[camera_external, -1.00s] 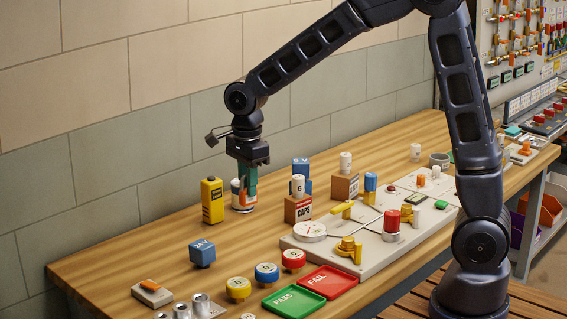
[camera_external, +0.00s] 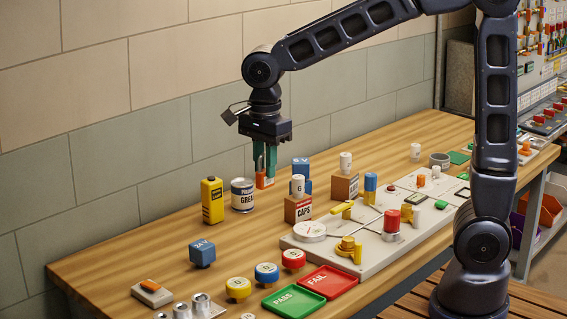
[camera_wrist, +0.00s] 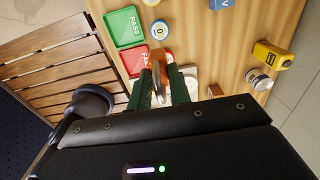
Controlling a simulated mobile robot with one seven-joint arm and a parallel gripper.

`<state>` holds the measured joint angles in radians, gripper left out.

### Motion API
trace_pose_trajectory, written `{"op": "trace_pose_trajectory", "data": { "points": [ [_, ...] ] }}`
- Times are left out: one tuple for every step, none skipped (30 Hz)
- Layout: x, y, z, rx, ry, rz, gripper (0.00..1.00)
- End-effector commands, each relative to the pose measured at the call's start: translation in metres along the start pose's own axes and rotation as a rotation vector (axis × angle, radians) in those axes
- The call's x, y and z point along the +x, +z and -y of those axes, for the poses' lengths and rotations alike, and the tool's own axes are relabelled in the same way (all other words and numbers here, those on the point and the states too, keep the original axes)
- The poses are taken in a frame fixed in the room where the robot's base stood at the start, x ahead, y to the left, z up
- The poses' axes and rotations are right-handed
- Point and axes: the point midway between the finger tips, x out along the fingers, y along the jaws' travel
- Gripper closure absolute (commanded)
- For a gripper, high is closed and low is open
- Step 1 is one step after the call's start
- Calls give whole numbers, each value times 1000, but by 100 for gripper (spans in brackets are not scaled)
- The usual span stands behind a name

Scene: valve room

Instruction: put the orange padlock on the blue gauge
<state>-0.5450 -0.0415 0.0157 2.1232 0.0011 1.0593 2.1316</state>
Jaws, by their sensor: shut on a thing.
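My gripper (camera_external: 265,170) is shut on the orange padlock (camera_external: 264,182), which hangs between the green fingertips, seemingly above the bench. The padlock (camera_wrist: 157,78) also shows between the fingers in the wrist view. The blue gauge (camera_external: 266,274) is a short round body with a white dial on top, standing on the front part of the bench between a yellow and a red gauge. It also shows in the wrist view (camera_wrist: 160,29), beyond the padlock. The padlock is well apart from it, farther back toward the wall.
A grease tin (camera_external: 243,196) and a yellow bottle (camera_external: 212,201) stand left of my gripper. A caps box (camera_external: 298,210) is close on the right. A green tray (camera_external: 293,301) and a red tray (camera_external: 328,282) lie by the gauges. Bare wood lies between tin and gauges.

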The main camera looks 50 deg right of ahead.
Motion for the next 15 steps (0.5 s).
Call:
{"op": "trace_pose_trajectory", "data": {
  "points": [
    [6,0,-2,-2,3,-2,100],
    [10,0,-2,-3,4,-3,100],
    [18,0,-2,-2,4,-2,100],
    [24,0,-2,-2,5,-3,100],
    [30,0,-2,-2,5,-3,100],
    [39,0,-2,-2,5,-3,100],
    [46,0,-2,-2,4,-3,100],
    [53,0,-2,-2,5,-3,100],
    [61,0,-2,-2,4,-3,100],
    [68,0,-2,-2,5,-3,100],
    [74,0,-2,-2,4,-3,100],
    [83,0,-2,-2,6,-4,100],
    [90,0,-2,-2,4,-3,100],
    [96,0,-2,-2,5,-3,100],
    [105,0,-2,-1,4,-3,100]
  ]
}}
